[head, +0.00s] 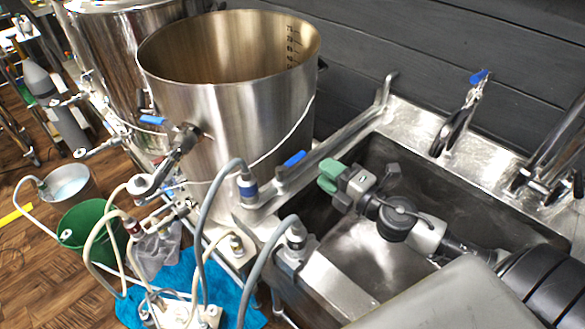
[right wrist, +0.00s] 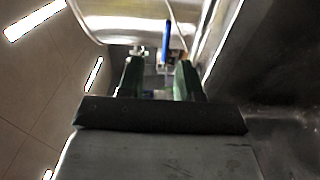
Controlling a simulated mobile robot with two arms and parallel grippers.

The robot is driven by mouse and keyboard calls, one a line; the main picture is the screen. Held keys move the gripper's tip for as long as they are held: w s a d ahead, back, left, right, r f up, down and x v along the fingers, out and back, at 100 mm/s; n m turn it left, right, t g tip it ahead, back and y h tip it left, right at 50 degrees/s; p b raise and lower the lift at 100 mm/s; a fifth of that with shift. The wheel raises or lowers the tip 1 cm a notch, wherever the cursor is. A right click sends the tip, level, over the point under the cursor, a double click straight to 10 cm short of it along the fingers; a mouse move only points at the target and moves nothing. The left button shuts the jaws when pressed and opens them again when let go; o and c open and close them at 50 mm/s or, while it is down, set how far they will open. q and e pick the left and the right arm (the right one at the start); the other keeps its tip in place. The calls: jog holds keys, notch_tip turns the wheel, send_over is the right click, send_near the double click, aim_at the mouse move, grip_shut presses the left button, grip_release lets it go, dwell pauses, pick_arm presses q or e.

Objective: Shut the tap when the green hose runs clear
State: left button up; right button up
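My right gripper (head: 331,178) reaches in over the sink from the lower right, its green fingertips pointing left. In the right wrist view the two fingers (right wrist: 160,78) stand apart with nothing held between them. A blue-levered tap (head: 293,158) sits on the sink's left rim, a short way left of the fingertips and not touching them. A blue lever (right wrist: 167,35) also shows ahead between the fingers in the right wrist view. No green hose is plain to see; the hoses here look grey (head: 208,215) and cream (head: 97,238). Water flow cannot be made out. My left gripper is out of view.
A large open steel kettle (head: 230,115) stands left of the sink (head: 345,290). A faucet with a blue handle (head: 478,76) rises at the sink's back. A green bucket (head: 88,225) and a grey bucket (head: 68,185) stand on the floor at left.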

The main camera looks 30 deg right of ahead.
aim_at(301, 159)
jog(key=p+x, duration=0.1)
jog(key=x, duration=0.2)
jog(key=p+x, duration=0.1)
jog(key=x, duration=0.2)
jog(key=p+x, duration=0.1)
jog(key=x, duration=0.2)
jog(key=shift+w+a+f, duration=0.1)
jog(key=shift+w+f, duration=0.15)
jog(key=shift+f, duration=0.1)
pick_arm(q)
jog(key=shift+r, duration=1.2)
pick_arm(e)
jog(key=shift+w+a+f, duration=0.1)
jog(key=shift+w+a, duration=0.15)
jog(key=shift+w, duration=0.35)
grip_shut()
